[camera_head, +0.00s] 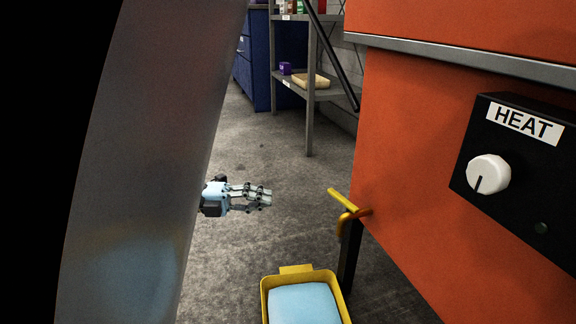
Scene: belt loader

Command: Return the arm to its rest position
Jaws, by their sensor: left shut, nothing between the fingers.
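My left gripper (262,197) shows near the middle of the camera_head view, over the grey floor. Its fingers point right and are shut, with nothing between them. My left arm behind it is mostly hidden by the large grey curved surface at the left. My right gripper is not in view.
An orange machine (400,190) fills the right side, with a black HEAT panel (515,165) and white knob (488,174). A yellow handle (345,203) sticks out at its left edge. A yellow bin (265,296) holding something light blue is below. A shelf (308,92) stands behind.

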